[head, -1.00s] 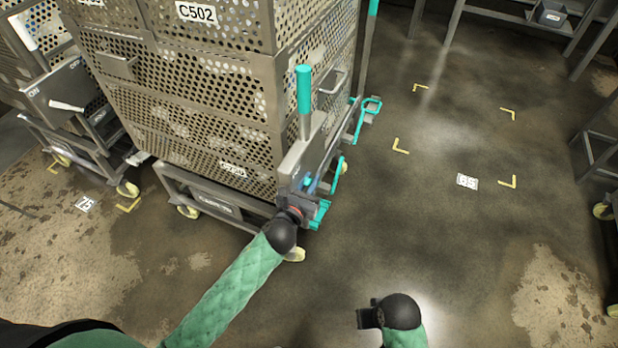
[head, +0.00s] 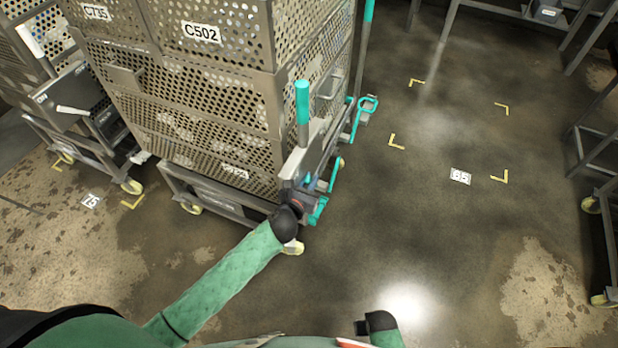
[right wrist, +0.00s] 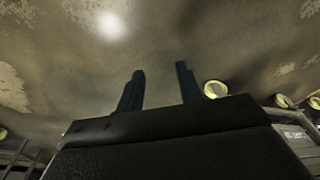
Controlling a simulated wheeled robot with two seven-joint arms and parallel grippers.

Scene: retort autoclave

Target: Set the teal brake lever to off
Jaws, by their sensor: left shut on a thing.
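The cart marked C502 (head: 235,125) carries teal parts at its near right corner. A tall teal-handled lever (head: 302,102) stands upright on a grey plate there. A small teal lever (head: 308,180) shows beside my left gripper (head: 299,196), low on that corner. My left gripper is shut on this small lever, as far as I can tell; the fingers and the grip are mostly hidden. Which teal part is the brake lever is not labelled legibly. My right gripper (head: 361,327) is low in the head view; the right wrist view shows its two fingers (right wrist: 160,85) apart and empty.
Another cart (head: 75,110) stands close on the left. Open floor with yellow corner marks and a white floor label (head: 460,176) lies to the right. Grey racks (head: 600,200) stand at the right edge.

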